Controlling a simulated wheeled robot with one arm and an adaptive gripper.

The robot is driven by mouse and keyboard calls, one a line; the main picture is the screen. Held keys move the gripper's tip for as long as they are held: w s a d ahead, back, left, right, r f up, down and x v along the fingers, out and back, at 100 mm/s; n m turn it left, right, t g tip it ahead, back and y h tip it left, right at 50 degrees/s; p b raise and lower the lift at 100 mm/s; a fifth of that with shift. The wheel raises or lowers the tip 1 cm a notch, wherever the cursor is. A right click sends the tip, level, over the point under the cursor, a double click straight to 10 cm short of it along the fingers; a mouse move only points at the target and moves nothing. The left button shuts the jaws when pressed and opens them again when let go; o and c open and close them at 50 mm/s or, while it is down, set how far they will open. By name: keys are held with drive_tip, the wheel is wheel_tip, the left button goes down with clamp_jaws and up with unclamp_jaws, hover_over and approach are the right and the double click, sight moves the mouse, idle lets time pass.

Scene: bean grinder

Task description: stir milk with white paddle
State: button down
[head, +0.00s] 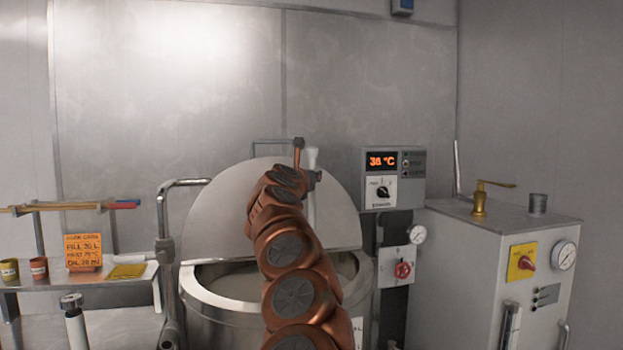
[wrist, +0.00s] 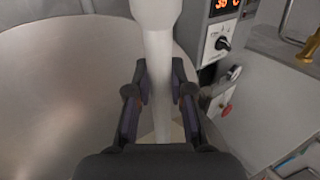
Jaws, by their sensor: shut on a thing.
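The white paddle (wrist: 158,60) stands roughly upright in the wrist view, its handle between my fingers. My gripper (wrist: 159,95) is shut on that handle. In the head view the top of the paddle (head: 312,160) shows just right of my gripper (head: 316,178), in front of the raised round lid. Its lower end is hidden there behind my arm. The steel vat (head: 215,308) stands below with its lid (head: 225,215) up. Pale milk (head: 238,285) shows inside the vat, partly covered by my arm. I cannot tell how deep the paddle reaches.
A control box (head: 392,180) reading 36 °C is right of the lid, above a red valve knob (head: 403,270). A steel cabinet (head: 470,270) stands at right. A bent pipe (head: 163,225) rises at the vat's left. A shelf (head: 100,278) with small cups and an orange card is at left.

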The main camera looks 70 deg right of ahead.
drive_tip(key=shift+r+p, duration=6.7)
drive_tip(key=shift+r, duration=0.9)
drive_tip(key=shift+a, duration=0.1)
